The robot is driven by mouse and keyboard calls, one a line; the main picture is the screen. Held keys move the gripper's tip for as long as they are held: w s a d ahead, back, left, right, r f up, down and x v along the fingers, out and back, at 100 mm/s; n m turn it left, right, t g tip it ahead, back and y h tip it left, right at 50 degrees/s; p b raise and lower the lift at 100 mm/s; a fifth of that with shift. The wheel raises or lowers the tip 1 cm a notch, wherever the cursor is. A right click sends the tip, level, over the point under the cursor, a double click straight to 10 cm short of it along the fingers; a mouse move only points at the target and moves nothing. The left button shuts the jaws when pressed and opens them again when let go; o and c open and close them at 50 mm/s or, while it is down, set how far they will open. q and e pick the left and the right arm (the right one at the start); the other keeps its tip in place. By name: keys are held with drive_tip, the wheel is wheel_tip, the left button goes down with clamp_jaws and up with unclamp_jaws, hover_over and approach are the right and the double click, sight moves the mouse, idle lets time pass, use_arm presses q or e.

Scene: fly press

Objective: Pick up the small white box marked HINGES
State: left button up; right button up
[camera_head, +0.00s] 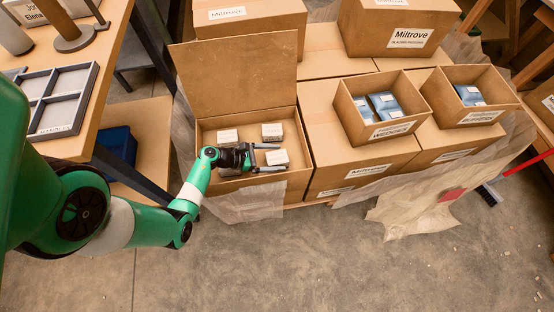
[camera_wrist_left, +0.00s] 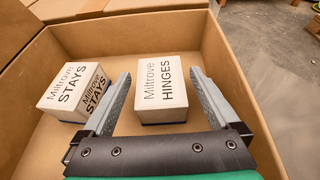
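The small white box marked HINGES (camera_wrist_left: 162,88) stands on the floor of an open cardboard carton (camera_wrist_left: 232,82). In the head view the white box (camera_head: 277,157) is near the carton's right front corner. My left gripper (camera_head: 282,157) reaches into the carton from the left. Its fingers are apart, one on each side of the HINGES box; in the left wrist view a gap shows on both sides. A white box marked STAYS (camera_wrist_left: 72,88) stands to the left, just outside the left finger. My right gripper is in neither view.
Another white box (camera_head: 228,136) stands at the carton's back left, and one is partly hidden beneath my gripper. The carton's lid (camera_head: 235,75) stands up behind. Closed cartons (camera_head: 350,145) and small open boxes with blue packs (camera_head: 385,105) are on the right. A workbench (camera_head: 105,60) is at left.

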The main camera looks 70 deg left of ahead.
sight(275, 157)
use_arm(q)
clamp_jaws()
idle(0.3)
drive_tip(key=shift+r+p, duration=0.4)
drive_tip(key=shift+r, duration=0.1)
wheel_tip(275, 157, up, 3)
drive_tip(key=shift+p, duration=1.1)
drive_tip(key=s+d+r+p, duration=0.8)
drive_tip(key=s+r+p, duration=0.1)
drive_tip(key=s, duration=0.2)
drive_tip(key=shift+d, duration=0.3)
